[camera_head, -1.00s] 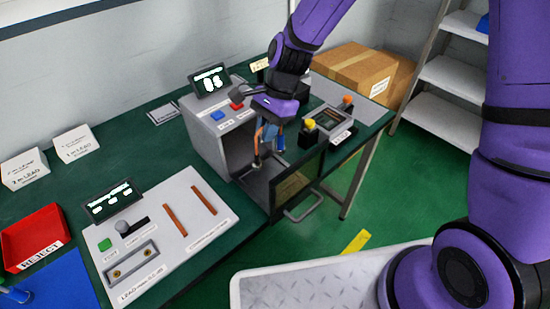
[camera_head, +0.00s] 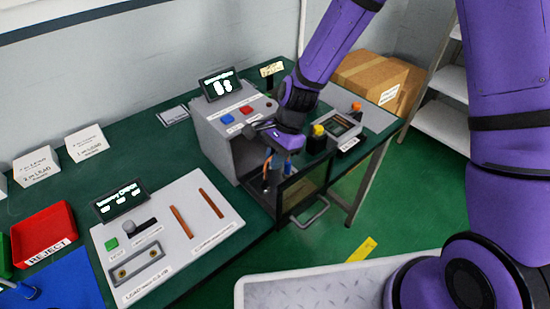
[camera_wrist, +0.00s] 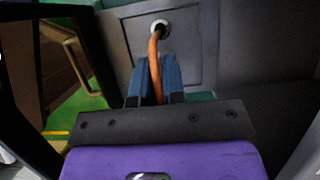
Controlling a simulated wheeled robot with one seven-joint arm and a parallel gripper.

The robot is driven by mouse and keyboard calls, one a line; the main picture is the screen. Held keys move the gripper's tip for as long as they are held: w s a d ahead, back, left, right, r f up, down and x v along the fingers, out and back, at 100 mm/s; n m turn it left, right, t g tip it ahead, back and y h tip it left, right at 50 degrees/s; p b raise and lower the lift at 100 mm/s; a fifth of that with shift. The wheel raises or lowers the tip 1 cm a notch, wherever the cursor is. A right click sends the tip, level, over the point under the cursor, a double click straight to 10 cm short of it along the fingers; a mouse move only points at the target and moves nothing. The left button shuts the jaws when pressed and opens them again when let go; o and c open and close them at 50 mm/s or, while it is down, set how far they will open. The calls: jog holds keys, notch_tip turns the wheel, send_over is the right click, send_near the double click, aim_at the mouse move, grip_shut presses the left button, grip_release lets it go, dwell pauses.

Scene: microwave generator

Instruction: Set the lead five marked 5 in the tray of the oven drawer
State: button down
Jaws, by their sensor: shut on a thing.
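The orange lead (camera_wrist: 154,65) is held between the blue fingertips of my gripper (camera_wrist: 155,85) in the wrist view. Its far end meets a dark spot in a white ring on a grey panel. I cannot tell whether it touches there, and I cannot read its mark. In the head view the lead (camera_head: 266,175) hangs below my gripper (camera_head: 273,160), at the open front of the grey oven (camera_head: 216,145). The tray is mostly hidden.
A grey panel (camera_head: 185,260) with two brown strips lies at front left. A red REJECT bin (camera_head: 43,232) and white boxes (camera_head: 87,142) are further left. A unit with yellow and orange knobs (camera_head: 342,128) stands right of the oven.

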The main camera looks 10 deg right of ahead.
jog(key=shift+f, duration=0.1)
jog(key=c, duration=1.2)
grip_release()
jog(key=v, duration=1.2)
jog(key=shift+d+r, duration=0.15)
jog(key=shift+r, duration=0.05)
